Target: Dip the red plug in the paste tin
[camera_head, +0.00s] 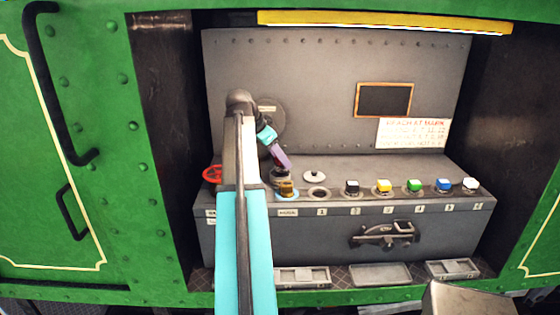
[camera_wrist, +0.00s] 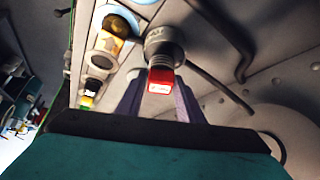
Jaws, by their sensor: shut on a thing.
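My gripper (camera_head: 281,162) reaches into the recess with its purple fingers angled down. In the wrist view its fingers are on either side of the red plug (camera_wrist: 160,80). The plug's red block faces the camera, and its grey ribbed collar points away. In the head view the red part is hidden by the fingers, with a dark end just below them. A small amber-brown pot, apparently the paste tin (camera_head: 287,190), stands on the ledge just below that end. It also seems to show in the wrist view (camera_wrist: 113,28), left of the plug. I cannot tell whether they touch.
Right of the tin are an empty socket (camera_head: 319,193) and a white lid (camera_head: 315,176). Black (camera_head: 352,187), yellow (camera_head: 384,186), green (camera_head: 414,186), blue (camera_head: 443,185) and white (camera_head: 470,184) plugs follow along the ledge. A red wheel (camera_head: 212,174) is at left. Shallow trays (camera_head: 380,274) lie below.

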